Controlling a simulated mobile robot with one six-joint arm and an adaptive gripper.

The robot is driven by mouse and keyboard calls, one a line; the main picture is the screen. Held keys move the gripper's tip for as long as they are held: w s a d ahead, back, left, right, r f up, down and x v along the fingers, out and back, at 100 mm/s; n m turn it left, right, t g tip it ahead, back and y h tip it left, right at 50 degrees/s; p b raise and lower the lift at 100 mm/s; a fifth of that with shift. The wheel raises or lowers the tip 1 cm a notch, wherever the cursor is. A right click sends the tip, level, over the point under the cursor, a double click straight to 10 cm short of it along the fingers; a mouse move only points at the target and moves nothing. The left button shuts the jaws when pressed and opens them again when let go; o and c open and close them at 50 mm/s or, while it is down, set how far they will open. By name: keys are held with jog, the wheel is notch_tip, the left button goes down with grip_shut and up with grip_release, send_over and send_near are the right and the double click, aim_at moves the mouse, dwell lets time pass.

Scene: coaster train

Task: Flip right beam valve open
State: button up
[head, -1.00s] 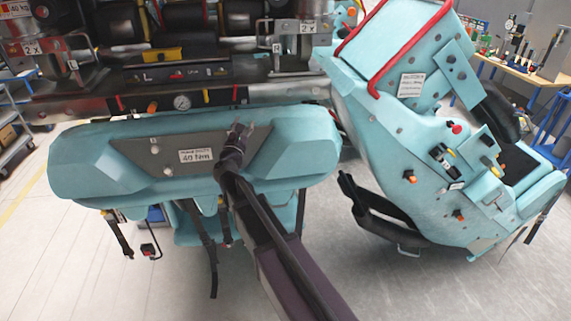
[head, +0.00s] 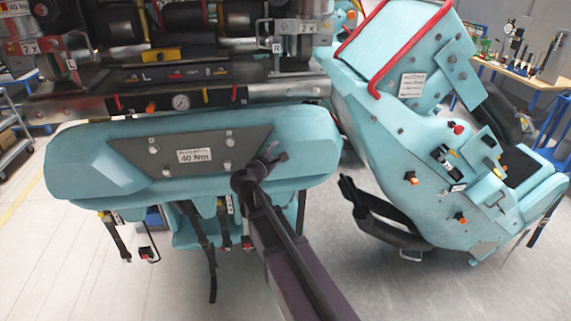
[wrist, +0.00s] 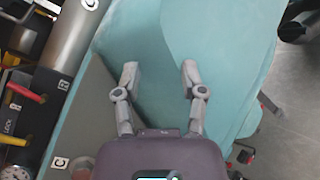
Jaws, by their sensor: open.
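A metal beam (head: 285,93) runs behind the turquoise seat block. On it, right of a round gauge (head: 181,101), a yellow handle (head: 205,95) and a red handle (head: 234,92) stand out. I cannot tell for sure which is the right beam valve. My gripper (head: 277,157) is open and empty over the right part of the turquoise block, apart from the handles. Its two fingers (wrist: 160,75) are spread.
The turquoise block (head: 75,165) with its grey "40 Nm" plate (head: 215,140) lies below my gripper. A tilted turquoise seat (head: 400,140) with a red bar stands close on the right. Black straps (head: 205,245) hang below the block. Open floor lies in front.

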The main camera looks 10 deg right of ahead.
jog(key=shift+s+d+f+m+g+b, duration=0.15)
jog(key=shift+s+d+f+m+g, duration=0.45)
jog(key=shift+f, duration=0.2)
jog(key=shift+s+d+f+m+g+b, duration=0.15)
jog(key=shift+s+d+f+m+g, duration=0.3)
jog(key=shift+f+m, duration=0.3)
jog(key=shift+s+d+f, duration=0.1)
jog(key=shift+f, duration=0.15)
jog(key=s+d+f+m+g+y+b, duration=0.25)
jog(key=s+f+m+g, duration=0.2)
jog(key=f, duration=0.35)
jog(key=s+a+f+m+g+y+b, duration=0.2)
jog(key=s+a+f+m+g+y, duration=0.1)
jog(key=s+f+m+y, duration=0.2)
jog(key=s+a+f+m+g+y+b, duration=0.2)
jog(key=s+a+f+m+g+y, duration=0.1)
jog(key=s+f, duration=0.6)
jog(key=s+m+y, duration=0.1)
jog(key=s+m, duration=0.1)
jog(key=s, duration=0.1)
jog(key=shift+s+y, duration=0.2)
jog(key=shift+y, duration=0.15)
